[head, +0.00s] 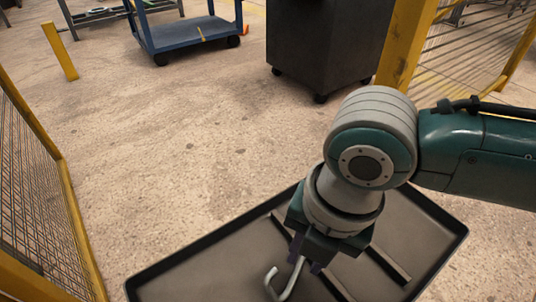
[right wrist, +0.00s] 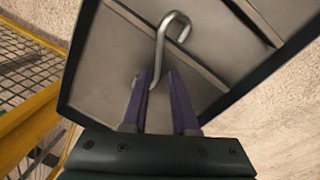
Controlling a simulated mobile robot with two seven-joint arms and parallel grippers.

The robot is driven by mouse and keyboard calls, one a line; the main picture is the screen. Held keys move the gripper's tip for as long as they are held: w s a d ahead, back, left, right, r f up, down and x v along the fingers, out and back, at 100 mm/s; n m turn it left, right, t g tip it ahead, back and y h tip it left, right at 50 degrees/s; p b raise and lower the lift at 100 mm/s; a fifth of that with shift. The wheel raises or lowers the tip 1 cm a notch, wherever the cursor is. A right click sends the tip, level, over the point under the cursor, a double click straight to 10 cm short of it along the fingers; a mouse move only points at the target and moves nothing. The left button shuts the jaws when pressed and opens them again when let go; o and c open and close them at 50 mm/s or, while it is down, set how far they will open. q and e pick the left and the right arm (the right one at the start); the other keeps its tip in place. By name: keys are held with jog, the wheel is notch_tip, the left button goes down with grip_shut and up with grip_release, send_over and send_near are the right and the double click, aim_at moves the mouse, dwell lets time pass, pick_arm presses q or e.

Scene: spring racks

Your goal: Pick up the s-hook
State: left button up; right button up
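The s-hook (right wrist: 160,45) is a thin grey metal hook. In the right wrist view its upper curve lies beyond my fingertips, and its straight part runs down between them, close to the left finger. Its lower end is partly hidden by that finger. In the head view the s-hook (head: 290,281) shows just below my right gripper (head: 307,257), over the dark tray (head: 190,279). My right gripper (right wrist: 160,78) has two purple fingers standing apart with a gap around the hook; I see no grip on it. My left gripper is not in view.
The tray has a raised rim and dark bars (head: 390,265) across its floor. A yellow-framed mesh fence (head: 35,180) stands at the left and another at the upper right. A blue cart (head: 185,35) and a dark cabinet (head: 325,45) stand behind. The floor between is clear.

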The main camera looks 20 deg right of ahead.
aim_at(299, 267)
jog(key=f, duration=0.1)
jog(key=f+b, duration=0.1)
jog(key=f, duration=0.1)
jog(key=f+b, duration=0.1)
jog(key=shift+w+a+f, duration=0.2)
jog(key=shift+w, duration=0.1)
jog(key=shift+r, duration=0.1)
grip_shut()
dwell(1.0)
